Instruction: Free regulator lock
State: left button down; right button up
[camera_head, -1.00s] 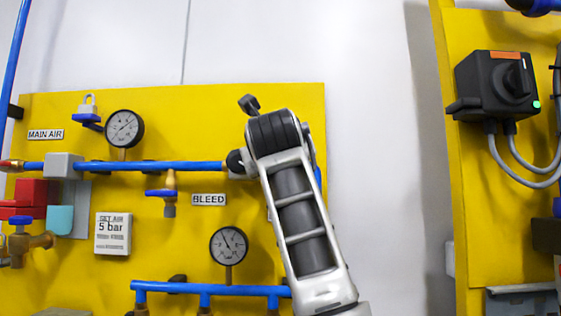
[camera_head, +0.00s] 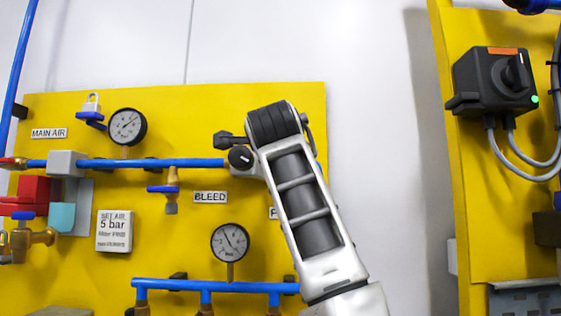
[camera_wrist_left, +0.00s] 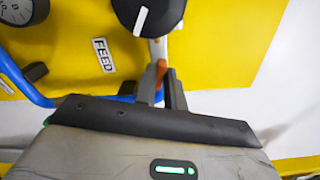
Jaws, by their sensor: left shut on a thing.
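The black regulator knob (camera_head: 240,158) with a white mark sits at the right end of the upper blue pipe. It is large at the top of the left wrist view (camera_wrist_left: 150,14). Below it a small orange piece (camera_wrist_left: 161,72), which looks like the lock, is between the fingertips of my left gripper (camera_wrist_left: 161,88). The gripper is shut on this piece, just below the knob. In the head view my left arm stands in front of the panel beside the knob, and its fingertips are hidden. My right gripper is in neither view.
The yellow panel (camera_head: 290,110) carries two gauges, the upper blue pipe (camera_head: 150,163), a lower blue pipe (camera_head: 205,287) and a blue-handled bleed valve (camera_head: 163,189). A black switch box (camera_head: 495,80) is on another panel at right. White wall lies between the panels.

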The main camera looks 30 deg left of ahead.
pick_arm(q)
jog(key=n, duration=0.3)
jog(key=shift+f+b, duration=0.1)
jog(key=shift+b, duration=0.2)
jog(key=shift+n, duration=0.4)
jog(key=c, duration=1.5)
grip_release()
jog(key=shift+s, duration=0.1)
